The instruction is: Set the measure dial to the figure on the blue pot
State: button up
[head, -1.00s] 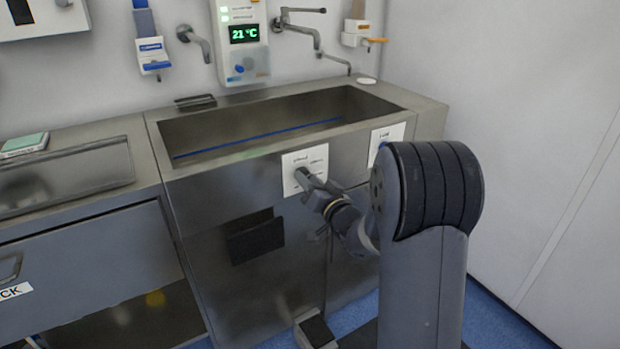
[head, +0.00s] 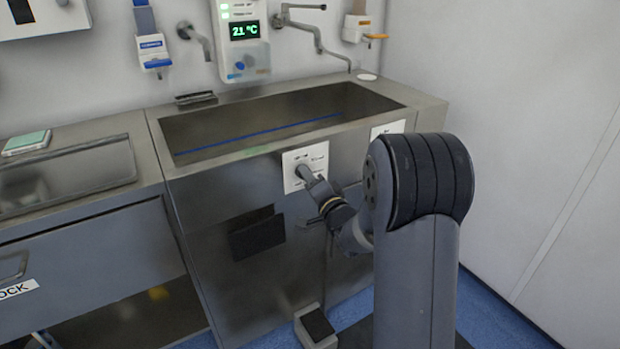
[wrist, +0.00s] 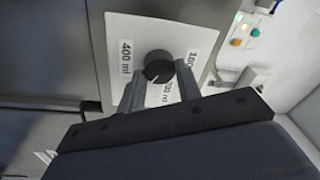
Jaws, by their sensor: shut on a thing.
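The measure dial (wrist: 158,64) is a dark round knob on a white plate (wrist: 120,36) on the front of the steel sink unit. In the wrist view a "400 ml" label is left of the knob, one starting "100" is to its right, and a partly hidden label is below it. My gripper (wrist: 160,79) is shut on the dial, one finger at each side. In the head view my gripper (head: 308,178) meets the plate (head: 293,158) and mostly covers the knob. I cannot tell which figure the dial points to. No blue pot is in view.
The sink basin (head: 355,101) is above the plate. A second white plate (head: 388,129) is to the right, partly behind my arm. A dark box (head: 257,238) is on the front panel below, and a pedal (head: 317,326) stands on the floor.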

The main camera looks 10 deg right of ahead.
jog(key=shift+r, duration=0.1)
dwell(0.3)
jog(key=o, duration=1)
jog(key=v, duration=1.1)
jog(key=x, duration=1.1)
